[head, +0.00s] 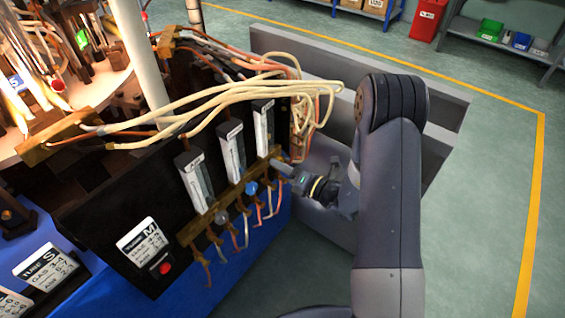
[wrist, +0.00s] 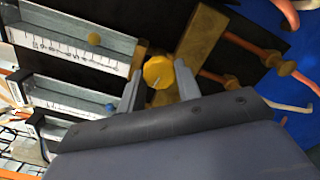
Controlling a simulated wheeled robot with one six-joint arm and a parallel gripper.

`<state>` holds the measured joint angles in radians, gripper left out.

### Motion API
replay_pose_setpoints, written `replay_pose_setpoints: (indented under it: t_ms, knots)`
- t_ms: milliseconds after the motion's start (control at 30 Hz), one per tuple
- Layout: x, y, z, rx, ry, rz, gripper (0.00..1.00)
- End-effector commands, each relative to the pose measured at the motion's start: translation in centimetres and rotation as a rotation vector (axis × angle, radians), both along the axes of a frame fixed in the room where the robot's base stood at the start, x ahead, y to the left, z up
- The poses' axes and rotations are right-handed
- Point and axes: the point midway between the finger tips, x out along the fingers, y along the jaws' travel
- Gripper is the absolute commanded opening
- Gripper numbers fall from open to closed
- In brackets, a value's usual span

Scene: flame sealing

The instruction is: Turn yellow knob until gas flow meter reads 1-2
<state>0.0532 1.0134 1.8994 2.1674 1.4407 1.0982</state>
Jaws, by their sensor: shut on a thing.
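The yellow knob (wrist: 158,72) sits between the two fingers of my gripper (wrist: 159,84) in the wrist view, and the fingers close on its sides. In the head view my gripper (head: 281,167) reaches the brass manifold below the rightmost flow meter (head: 264,127); the knob is hidden there. The gas flow meter (wrist: 62,31) in line with the knob is a clear tube with a printed scale. Its yellow ball (wrist: 94,39) lies partway along the tube; the digits are too small to read surely.
A blue knob (head: 251,188) and a grey knob (head: 221,217) sit to the left on the same manifold. A second meter with a blue ball (wrist: 109,107) lies beside the first. Cream hoses (head: 250,88) hang above, and orange tubes (wrist: 246,45) run below the manifold.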

Motion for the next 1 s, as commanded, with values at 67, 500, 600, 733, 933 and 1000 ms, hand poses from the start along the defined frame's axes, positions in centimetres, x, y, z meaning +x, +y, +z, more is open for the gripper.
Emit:
replay_pose_setpoints:
  t_ms: [67,500,600,733,933,1000]
  knots:
    - [-0.03,0.00,0.20,0.043,0.058,0.000,0.09]
    - [-0.04,-0.01,0.13,0.233,0.301,-0.001,0.09]
    - [-0.03,0.00,0.12,0.257,0.332,-0.001,0.09]
    - [-0.03,-0.01,0.07,0.278,0.359,-0.001,0.09]
    - [-0.03,-0.02,0.02,0.291,0.375,-0.002,0.09]
    - [-0.03,-0.02,0.00,0.292,0.376,-0.002,0.09]
